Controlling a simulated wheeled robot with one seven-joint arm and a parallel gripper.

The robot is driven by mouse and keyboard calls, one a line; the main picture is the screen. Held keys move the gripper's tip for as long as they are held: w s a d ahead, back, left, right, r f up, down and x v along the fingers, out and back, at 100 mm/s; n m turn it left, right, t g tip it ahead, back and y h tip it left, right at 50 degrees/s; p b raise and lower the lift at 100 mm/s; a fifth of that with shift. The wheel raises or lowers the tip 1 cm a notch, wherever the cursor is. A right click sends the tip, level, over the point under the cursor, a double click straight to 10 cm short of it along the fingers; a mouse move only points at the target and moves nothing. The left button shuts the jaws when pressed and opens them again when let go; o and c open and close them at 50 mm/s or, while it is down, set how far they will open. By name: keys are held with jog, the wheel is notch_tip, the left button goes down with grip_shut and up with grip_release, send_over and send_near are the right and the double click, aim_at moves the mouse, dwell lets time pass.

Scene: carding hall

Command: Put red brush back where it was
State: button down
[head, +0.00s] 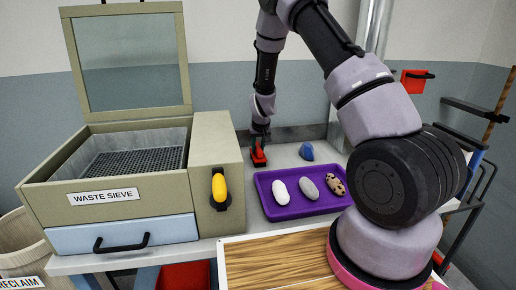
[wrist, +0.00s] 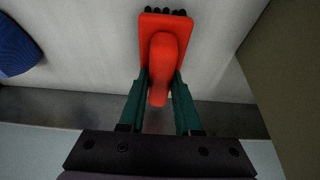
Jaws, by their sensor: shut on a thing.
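The red brush (head: 258,157) is at the back of the bench, just right of the waste sieve. In the wrist view the red brush (wrist: 166,30) shows its handle between the green fingers, with dark bristle tips at its far edge. My gripper (head: 260,143) is shut on the handle; the fingers also show in the wrist view (wrist: 161,82). The brush is at or close above the bench top; I cannot tell whether it touches. A blue object (head: 306,151) lies to its right, apart from it, and shows in the wrist view (wrist: 14,46).
A purple tray (head: 310,207) with white, grey and speckled lumps lies in front of the brush. The waste sieve (head: 130,197), lid raised, stands close on the left, with a yellow handle (head: 219,187) on its side housing. A wooden board (head: 270,262) lies in front.

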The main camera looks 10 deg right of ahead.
jog(key=shift+f, duration=0.1)
jog(key=c, duration=0.6)
grip_release()
jog(key=s+d+r+m+y, duration=0.1)
jog(key=s+r, duration=0.4)
jog(key=r, duration=0.5)
jog(key=s+d+r, duration=0.1)
jog(key=s+r, duration=0.5)
jog(key=r, duration=0.5)
jog(key=s+d+r+m+y, duration=0.1)
jog(key=s+r, duration=0.4)
jog(key=r, duration=0.5)
jog(key=s+d+r+m+t, duration=0.1)
jog(key=s+r, duration=0.3)
jog(key=s, duration=0.6)
jog(key=s+d+r+m+t, duration=0.1)
jog(key=s+r, duration=0.4)
jog(key=s, duration=0.6)
jog(key=shift+d+t, duration=0.3)
jog(key=shift+d, duration=0.1)
